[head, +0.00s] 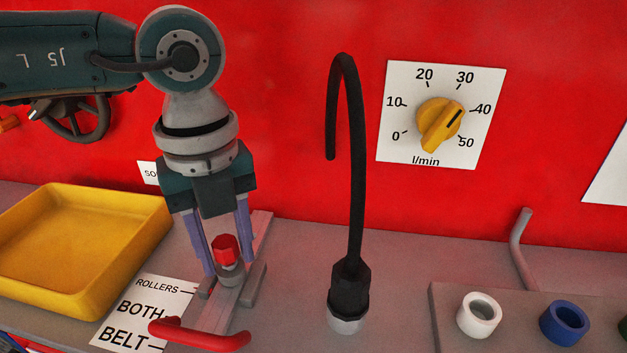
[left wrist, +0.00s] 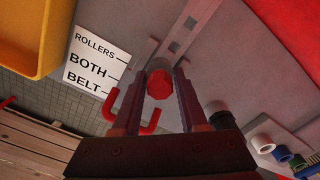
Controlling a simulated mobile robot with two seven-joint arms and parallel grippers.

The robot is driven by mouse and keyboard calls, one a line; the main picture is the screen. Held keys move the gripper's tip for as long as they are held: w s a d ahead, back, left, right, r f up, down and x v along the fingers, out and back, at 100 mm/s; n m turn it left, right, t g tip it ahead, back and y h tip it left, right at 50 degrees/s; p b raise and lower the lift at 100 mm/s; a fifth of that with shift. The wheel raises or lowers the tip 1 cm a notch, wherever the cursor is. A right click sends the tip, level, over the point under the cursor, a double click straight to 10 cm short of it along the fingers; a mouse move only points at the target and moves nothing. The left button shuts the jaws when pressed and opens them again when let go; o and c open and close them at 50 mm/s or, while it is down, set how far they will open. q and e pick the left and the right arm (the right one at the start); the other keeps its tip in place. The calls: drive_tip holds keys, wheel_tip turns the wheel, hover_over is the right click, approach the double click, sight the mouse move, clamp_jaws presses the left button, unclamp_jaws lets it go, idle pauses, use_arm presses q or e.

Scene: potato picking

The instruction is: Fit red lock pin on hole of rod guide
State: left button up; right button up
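The red lock pin (head: 225,248) has a faceted red head above a grey cylindrical part. It stands nearly upright between the fingers of my left gripper (head: 228,258). The left wrist view shows the red head (left wrist: 160,84) from above. The fingertips press close on both sides of the grey part, so the gripper looks shut on the pin. The rod guide (head: 254,278) is a grey rail on the table below, with square holes in its strip in the left wrist view (left wrist: 175,47). The pin's lower end is hidden, so its seating cannot be told. My right gripper is out of view.
A red handle (head: 200,336) lies at the front end of the guide. A ROLLERS/BOTH/BELT label (head: 135,315) and a yellow tray (head: 82,248) are to the left. A black curved hose (head: 357,190) stands right of the gripper. The red wall (head: 285,120) rises behind.

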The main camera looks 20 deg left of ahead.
sight(223, 242)
use_arm(q)
drive_tip(key=o, duration=0.4)
drive_tip(key=shift+c, duration=0.2)
wheel_tip(223, 242, up, 10)
drive_tip(key=shift+b, duration=0.4)
